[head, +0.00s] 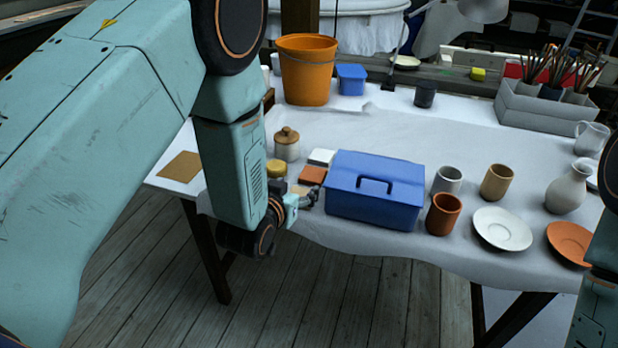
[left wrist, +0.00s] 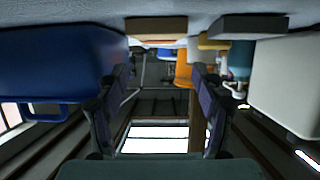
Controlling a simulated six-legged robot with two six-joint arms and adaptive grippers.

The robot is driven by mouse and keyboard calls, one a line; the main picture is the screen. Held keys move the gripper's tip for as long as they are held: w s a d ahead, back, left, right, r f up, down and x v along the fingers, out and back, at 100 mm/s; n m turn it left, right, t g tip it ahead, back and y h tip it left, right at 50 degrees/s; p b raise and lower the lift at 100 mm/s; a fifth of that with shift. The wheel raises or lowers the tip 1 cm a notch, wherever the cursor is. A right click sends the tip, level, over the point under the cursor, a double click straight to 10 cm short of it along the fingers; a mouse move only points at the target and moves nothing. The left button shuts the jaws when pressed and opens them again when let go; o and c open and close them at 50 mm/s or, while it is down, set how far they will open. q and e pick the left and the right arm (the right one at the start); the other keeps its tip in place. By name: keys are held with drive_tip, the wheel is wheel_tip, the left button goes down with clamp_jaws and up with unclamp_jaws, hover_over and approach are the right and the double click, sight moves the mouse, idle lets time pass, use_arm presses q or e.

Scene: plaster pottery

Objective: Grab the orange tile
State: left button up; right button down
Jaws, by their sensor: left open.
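The orange tile (head: 312,175) lies on the white-covered table in the head view, left of the blue toolbox (head: 375,190). A white tile (head: 321,157) lies just behind it. My left gripper (head: 307,198) is near the table's front edge, in front of the orange tile and close to the toolbox's left side. In the upside-down left wrist view its two fingers (left wrist: 160,78) are apart with nothing between them. A tan block (left wrist: 155,26) and a grey block (left wrist: 252,24) show beyond the fingers; I cannot tell which tiles they are. My right gripper is not in view.
A yellow round piece (head: 276,168) and a lidded jar (head: 287,144) stand left of the tiles. An orange bucket (head: 306,70) stands at the back. Cups, including a terracotta cup (head: 443,214), and plates are right of the toolbox. The table's middle back is clear.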

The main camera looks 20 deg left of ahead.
use_arm(q)
approach(312, 175)
drive_tip(key=shift+w+d+f+b, duration=0.2)
drive_tip(key=shift+w+d+f, duration=0.05)
drive_tip(key=shift+w, duration=0.3)
drive_tip(key=shift+w+d+f+b, duration=0.2)
drive_tip(key=shift+w+d, duration=0.05)
drive_tip(key=shift+w, duration=0.45)
drive_tip(key=shift+a, duration=0.1)
drive_tip(key=x, duration=0.1)
drive_tip(key=b+x, duration=0.1)
drive_tip(key=x, duration=0.3)
drive_tip(key=shift+a+f, duration=0.2)
drive_tip(key=shift+a, duration=0.05)
drive_tip(key=shift+w+d, duration=0.1)
drive_tip(key=shift+a+r, duration=0.1)
drive_tip(key=shift+a, duration=0.15)
drive_tip(key=shift+d, duration=0.2)
drive_tip(key=c, duration=0.4)
drive_tip(key=shift+a, duration=0.15)
drive_tip(key=c, duration=0.4)
drive_tip(key=shift+c, duration=0.9)
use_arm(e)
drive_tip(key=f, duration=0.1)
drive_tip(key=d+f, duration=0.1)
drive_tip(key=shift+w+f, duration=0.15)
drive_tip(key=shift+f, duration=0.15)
